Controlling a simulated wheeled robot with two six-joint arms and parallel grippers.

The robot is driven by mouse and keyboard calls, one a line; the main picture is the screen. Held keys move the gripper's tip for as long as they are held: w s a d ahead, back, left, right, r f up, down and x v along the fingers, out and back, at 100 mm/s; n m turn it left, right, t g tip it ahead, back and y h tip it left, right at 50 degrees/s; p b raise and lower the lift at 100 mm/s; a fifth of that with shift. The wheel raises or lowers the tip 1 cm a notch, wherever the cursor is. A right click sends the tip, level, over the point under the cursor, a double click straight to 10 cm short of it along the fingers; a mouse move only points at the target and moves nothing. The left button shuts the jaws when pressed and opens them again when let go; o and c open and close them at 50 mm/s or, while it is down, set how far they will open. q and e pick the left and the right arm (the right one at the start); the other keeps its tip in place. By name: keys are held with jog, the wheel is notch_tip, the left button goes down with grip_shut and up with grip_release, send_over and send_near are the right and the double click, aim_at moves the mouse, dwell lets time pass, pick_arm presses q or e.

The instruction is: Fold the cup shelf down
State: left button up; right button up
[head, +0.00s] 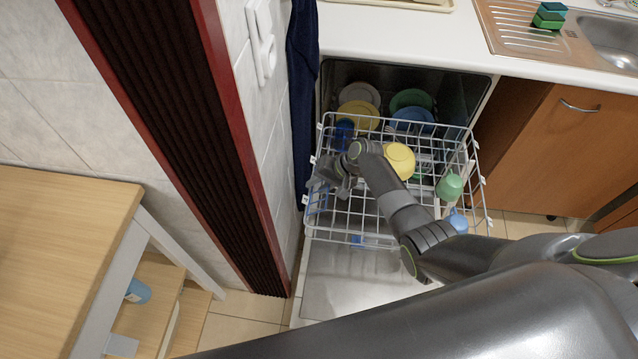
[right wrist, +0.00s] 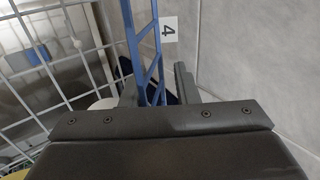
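The cup shelf is a blue lattice frame (head: 318,200) along the left side of the pulled-out white dishwasher rack (head: 345,237). In the right wrist view the blue lattice (right wrist: 141,40) runs down from the top edge and passes between my fingers, close to the left one; it looks steeply raised there. My right gripper (head: 326,180) is over the rack's left edge, at the shelf. In its wrist view the two fingers (right wrist: 160,88) are apart, with a gap beside the lattice. Its lower part is hidden by the gripper. My left gripper is not in view.
The rack holds a yellow bowl (head: 399,160), a green cup (head: 449,187) and a blue cup (head: 457,221). Plates, including a yellow one (head: 358,114), stand at the back. A tiled wall (head: 262,110) and dark blue cloth (head: 302,80) are close on the left.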

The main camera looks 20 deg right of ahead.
jog(key=p+v, duration=0.2)
jog(key=v, duration=1.5)
jog(key=shift+r, duration=0.2)
